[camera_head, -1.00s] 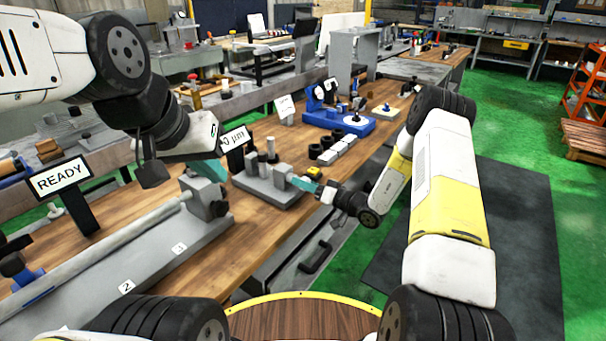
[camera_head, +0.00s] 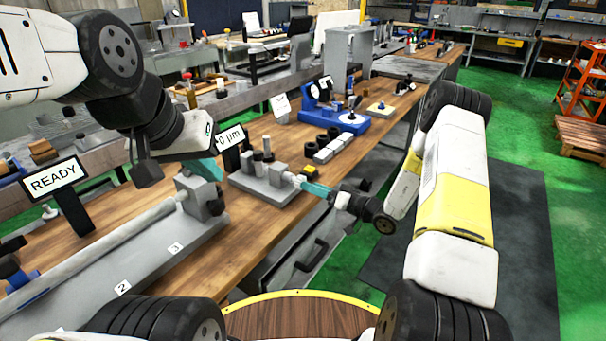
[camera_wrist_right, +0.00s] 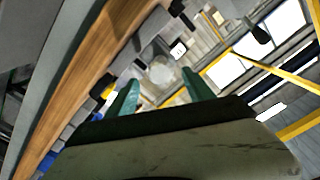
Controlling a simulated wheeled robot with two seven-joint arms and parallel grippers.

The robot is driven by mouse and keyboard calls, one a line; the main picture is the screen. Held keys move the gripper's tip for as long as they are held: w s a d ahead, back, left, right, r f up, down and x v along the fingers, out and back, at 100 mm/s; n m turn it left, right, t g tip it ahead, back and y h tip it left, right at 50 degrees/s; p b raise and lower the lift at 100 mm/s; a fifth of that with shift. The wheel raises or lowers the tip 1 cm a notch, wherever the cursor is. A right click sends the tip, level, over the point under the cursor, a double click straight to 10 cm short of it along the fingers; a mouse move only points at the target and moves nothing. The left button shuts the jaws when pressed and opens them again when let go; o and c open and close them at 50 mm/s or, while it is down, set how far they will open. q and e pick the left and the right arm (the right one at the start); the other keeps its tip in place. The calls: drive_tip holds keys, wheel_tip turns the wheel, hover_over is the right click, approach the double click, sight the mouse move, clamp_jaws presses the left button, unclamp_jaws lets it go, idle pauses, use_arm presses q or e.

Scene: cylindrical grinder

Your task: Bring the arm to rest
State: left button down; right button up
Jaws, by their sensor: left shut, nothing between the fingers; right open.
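My left gripper (camera_head: 203,168) has teal fingers and hangs over the grey end block of the long bench fixture at the left; its fingers are shut and seem empty. My right gripper (camera_head: 308,187) also has teal fingers and is level with the bench's front edge, just right of a grey block fixture (camera_head: 262,186) with upright pins. Whether it touches that fixture is unclear. In the right wrist view its two teal fingers (camera_wrist_right: 161,88) are spread apart, with nothing clearly held between them.
A long grey fixture (camera_head: 125,262) lies at front left. Green floor is open at the right.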

drive_tip(key=shift+v, duration=1.05)
